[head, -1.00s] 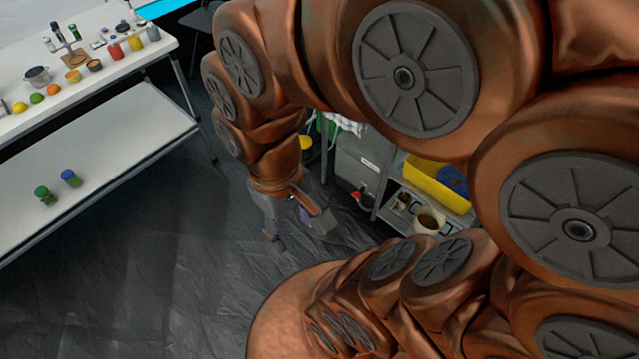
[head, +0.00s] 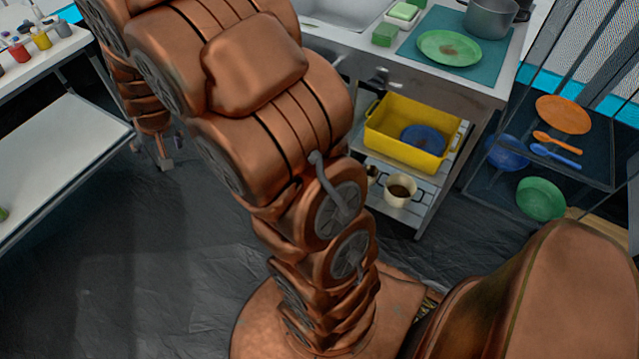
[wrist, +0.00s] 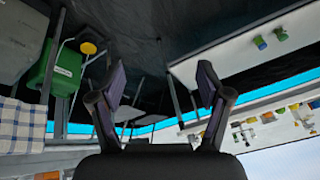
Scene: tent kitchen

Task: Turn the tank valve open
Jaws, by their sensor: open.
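My gripper (wrist: 161,85) is open, its two dark fingers wide apart with nothing between them in the wrist view. In the head view my gripper (head: 164,158) is small and partly hidden behind my arm, above the dark floor. The wrist view appears upside down. At its left is a green tank-like body (wrist: 64,72) with a pale label. A yellow round part (wrist: 88,47) shows beside it, apart from my gripper; I cannot tell if it is the valve. No tank or valve can be made out in the head view now.
A white table (head: 60,150) stands at the left. At the right are a counter with a sink, a yellow bin (head: 412,137), a white mug (head: 399,190) and a mesh rack with plates (head: 540,198). Dark floor (head: 180,260) is clear between. A checked cloth (wrist: 22,124) hangs near the green body.

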